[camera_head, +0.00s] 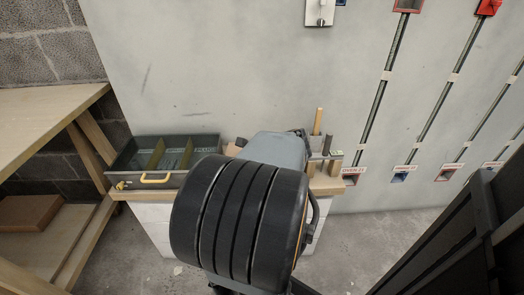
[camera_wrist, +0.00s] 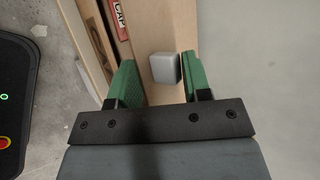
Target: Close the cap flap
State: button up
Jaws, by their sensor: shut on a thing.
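In the wrist view, my gripper (camera_wrist: 159,66) has its two green fingers on either side of a small pale grey block with rounded corners (camera_wrist: 164,67), and it is shut on this block. The block sits against a light wooden board (camera_wrist: 143,20). A red label reading CAP (camera_wrist: 117,18) is on the wooden part to the left. I cannot tell from this view which piece is the cap flap or how far it is turned. In the head view, my arm hides the gripper and the block.
In the head view, a grey divided tray (camera_head: 125,160) with a yellow handle stands on the bench, left of my arm. Upright wooden pieces (camera_head: 318,122) stand right of it. A wooden shelf (camera_head: 40,125) is at the left. Conduits (camera_head: 385,80) run down the grey wall.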

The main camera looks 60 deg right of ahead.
jog(key=shift+s+a+f+b, duration=0.1)
jog(key=shift+a+f+b, duration=0.1)
jog(key=shift+f+b, duration=0.35)
jog(key=shift+s+a+f+b, duration=0.15)
jog(key=shift+f+b, duration=0.1)
jog(key=shift+f, duration=0.45)
jog(key=shift+a+f, duration=0.1)
